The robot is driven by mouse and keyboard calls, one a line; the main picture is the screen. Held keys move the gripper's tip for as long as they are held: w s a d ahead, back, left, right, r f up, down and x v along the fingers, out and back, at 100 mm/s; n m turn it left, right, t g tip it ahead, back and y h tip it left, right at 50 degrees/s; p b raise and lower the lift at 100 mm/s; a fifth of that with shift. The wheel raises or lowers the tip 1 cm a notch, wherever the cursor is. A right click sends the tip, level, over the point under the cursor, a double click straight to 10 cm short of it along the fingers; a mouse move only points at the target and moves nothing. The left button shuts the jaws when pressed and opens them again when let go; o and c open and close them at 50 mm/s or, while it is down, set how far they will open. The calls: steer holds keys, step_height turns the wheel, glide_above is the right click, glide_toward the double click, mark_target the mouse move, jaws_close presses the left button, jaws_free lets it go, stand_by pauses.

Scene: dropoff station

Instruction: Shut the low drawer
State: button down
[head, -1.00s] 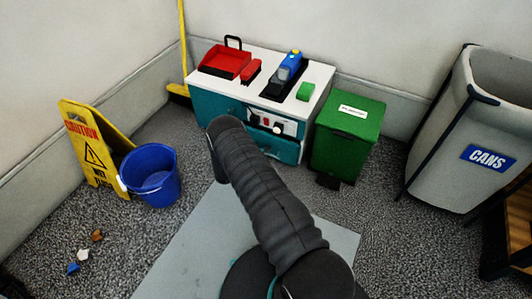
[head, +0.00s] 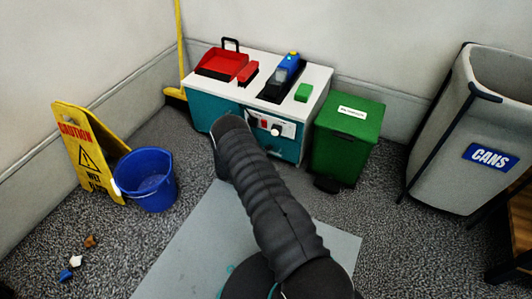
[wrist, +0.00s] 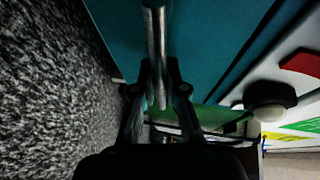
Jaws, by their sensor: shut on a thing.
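The low drawer's teal front (wrist: 215,35) fills the upper middle of the wrist view, with a metal bar handle (wrist: 154,35) on it. My gripper (wrist: 157,95) is shut on this handle, one finger on each side of the bar. In the head view, the white-topped teal cabinet (head: 199,115) stands against the back wall. Its lower teal front (head: 286,149) shows below the control panel and looks nearly flush with the cabinet. My dark arm hides the gripper, the handle and much of the drawer there, so any small gap is hidden.
A green bin (head: 345,150) stands right of the cabinet, with a grey cans bin (head: 440,150) farther right. A blue bucket (head: 148,185) and a yellow caution sign (head: 75,150) stand left. Small litter (head: 75,260) lies on the floor at front left.

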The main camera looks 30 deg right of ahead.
steer(key=c, duration=1.2)
jaws_free()
steer(key=shift+w+d+r, duration=0.15)
steer(key=shift+d, duration=0.15)
steer(key=shift+a, duration=0.15)
steer(key=shift+a, duration=0.15)
steer(key=v, duration=1.1)
steer(key=shift+a+r, duration=0.2)
steer(key=shift+a, duration=0.1)
